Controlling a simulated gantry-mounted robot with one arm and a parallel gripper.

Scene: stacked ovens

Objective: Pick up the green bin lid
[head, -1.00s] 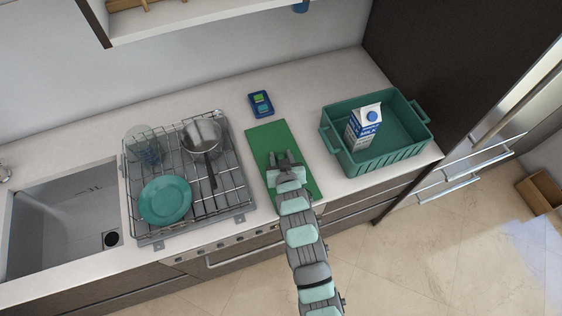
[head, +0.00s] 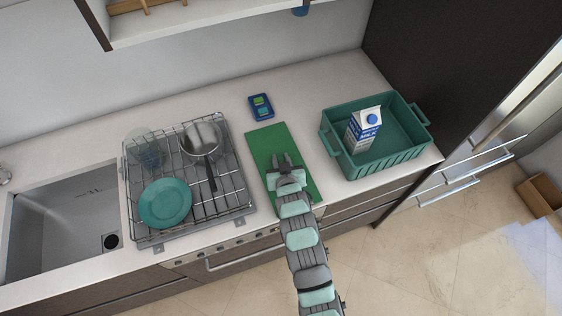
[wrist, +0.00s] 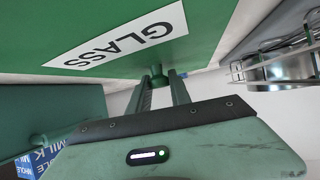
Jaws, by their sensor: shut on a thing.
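The green bin lid (head: 265,148) shows in the head view as a flat green rectangle over the counter, between the dish rack and the teal crate. In the wrist view the green lid (wrist: 60,25) fills the top, with a white "GLASS" label (wrist: 125,38). A small green knob (wrist: 157,72) sticks out from it. My gripper (head: 283,160) lies over the right part of the lid. In the wrist view the fingers of my gripper (wrist: 158,88) are shut on the knob. I cannot tell whether the lid is clear of the counter.
A teal crate (head: 395,165) with a milk carton (head: 363,128) stands to the right. A blue device (head: 261,106) lies behind the lid. A wire rack (head: 235,195) with a pot (head: 200,138), plate (head: 165,203) and glass (head: 147,150) is left, beside the sink (head: 70,215).

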